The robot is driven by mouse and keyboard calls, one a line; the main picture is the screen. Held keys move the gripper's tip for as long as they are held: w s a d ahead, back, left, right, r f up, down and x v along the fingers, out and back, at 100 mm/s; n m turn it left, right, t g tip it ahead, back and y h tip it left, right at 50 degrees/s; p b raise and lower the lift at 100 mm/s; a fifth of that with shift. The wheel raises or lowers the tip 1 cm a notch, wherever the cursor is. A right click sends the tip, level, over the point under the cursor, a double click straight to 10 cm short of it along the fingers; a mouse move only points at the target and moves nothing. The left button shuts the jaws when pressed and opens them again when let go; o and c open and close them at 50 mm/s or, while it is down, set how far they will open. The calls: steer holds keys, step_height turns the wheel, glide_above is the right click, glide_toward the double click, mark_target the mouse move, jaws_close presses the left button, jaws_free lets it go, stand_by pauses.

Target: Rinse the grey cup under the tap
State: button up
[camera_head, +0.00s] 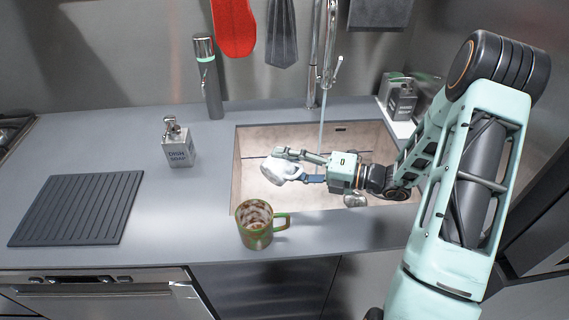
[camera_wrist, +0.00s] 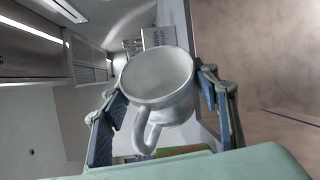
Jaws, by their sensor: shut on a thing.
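My gripper (camera_head: 289,166) is shut on the pale grey cup (camera_head: 276,172) and holds it over the left part of the sink basin (camera_head: 236,170). The cup looks tilted in the head view. In the wrist view the cup (camera_wrist: 160,95) sits between my two fingers, with its open mouth and its handle showing. The tap (camera_head: 327,75) stands behind the basin. A thin pale stream (camera_head: 321,135) drops from it, passing to the right of the cup. Its lower end is hidden behind my gripper.
A green and brown mug (camera_head: 254,226) stands on the counter by the basin's front left corner. A soap bottle (camera_head: 178,145) and a dark cylinder (camera_head: 208,80) stand left of the basin. A ribbed dark mat (camera_head: 77,208) lies far left. The counter between is clear.

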mark_target(281, 160)
steer(key=n, duration=0.1)
steer(key=r+n+b, duration=0.1)
steer(key=h+b, duration=0.1)
steer(key=shift+s+a+r+n, duration=0.2)
steer(key=shift+s+a+n, duration=0.1)
steer(key=shift+a+n, duration=0.1)
steer(key=n+b, duration=0.1)
steer(key=b, duration=0.1)
steer(key=r+n+h+b, duration=0.1)
steer(key=n+t+h+b, duration=0.1)
steer(key=n+b, duration=0.1)
steer(key=shift+s+a+r+b, duration=0.2)
steer(key=shift+s+a+b, duration=0.05)
steer(key=shift+s+b, duration=0.05)
steer(key=shift+n+t+h+b, duration=0.4)
steer(key=shift+n+h+b, duration=0.45)
steer(key=shift+b, duration=0.35)
steer(key=shift+f+n+t+h+b, duration=0.15)
steer(key=shift+n+t+h+b, duration=0.15)
steer(key=shift+n+b, duration=0.6)
steer(key=b, duration=0.2)
steer(key=shift+w+d+n+t+h+b, duration=0.1)
steer(key=shift+d+n+t+h+b, duration=0.05)
steer(key=shift+n+t+h+b, duration=0.15)
steer(key=shift+n, duration=0.25)
steer(key=shift+r, duration=0.25)
steer(key=shift+w, duration=0.1)
